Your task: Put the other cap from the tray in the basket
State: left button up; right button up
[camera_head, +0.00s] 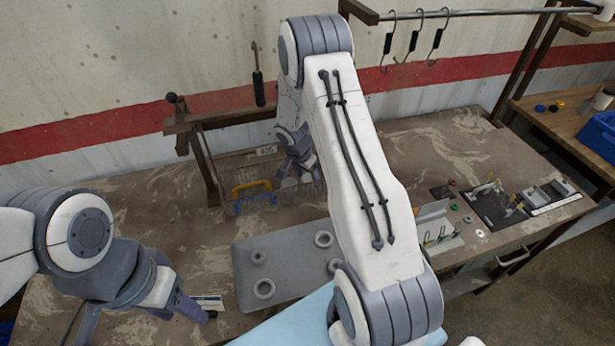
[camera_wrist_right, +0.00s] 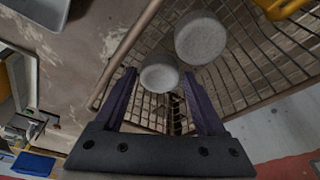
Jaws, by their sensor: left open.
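The wire basket (camera_head: 232,165) stands at the back of the table; its mesh fills the right wrist view (camera_wrist_right: 265,70). Two pale grey round caps show there. One cap (camera_wrist_right: 160,76) lies between and just beyond the fingertips of my right gripper (camera_wrist_right: 160,82), with gaps at its sides. The other cap (camera_wrist_right: 201,39) is beside it, farther right. My right gripper is over the basket, fingers spread. The grey tray (camera_head: 290,264) lies mid-table with several ring-shaped parts (camera_head: 264,288) on it. My left gripper (camera_head: 207,313) is open and empty, left of the tray.
A yellow and blue handled item (camera_head: 252,189) is by the basket. A rack post (camera_head: 203,160) stands left of it. Fixtures with small parts (camera_head: 492,205) occupy the table's right side. A blue bin (camera_head: 600,135) sits on the side bench. The left tabletop is mostly clear.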

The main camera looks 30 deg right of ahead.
jog(key=shift+r, duration=0.15)
jog(key=w+b+v, duration=0.1)
jog(key=b+v, duration=0.2)
jog(key=v, duration=0.8)
jog(key=s+a+r+n+y, duration=0.1)
jog(key=s+a+r+n, duration=0.2)
jog(key=a, duration=0.4)
jog(key=s+a+r+n, duration=0.2)
jog(key=s+a+n, duration=0.1)
jog(key=a, duration=0.3)
jog(key=s+a+r+n+y, duration=0.1)
jog(key=s+a+n, duration=0.3)
jog(key=s, duration=0.4)
jog(key=s+a+r+n+y, duration=0.1)
jog(key=s+a+n, duration=0.4)
jog(key=s, duration=0.3)
jog(key=s+a+r+n+g, duration=0.1)
jog(key=s+a+n, duration=0.4)
jog(key=s, duration=0.3)
jog(key=shift+a+r+n+y, duration=0.15)
jog(key=shift+r+n+y, duration=0.2)
jog(key=shift+n, duration=0.35)
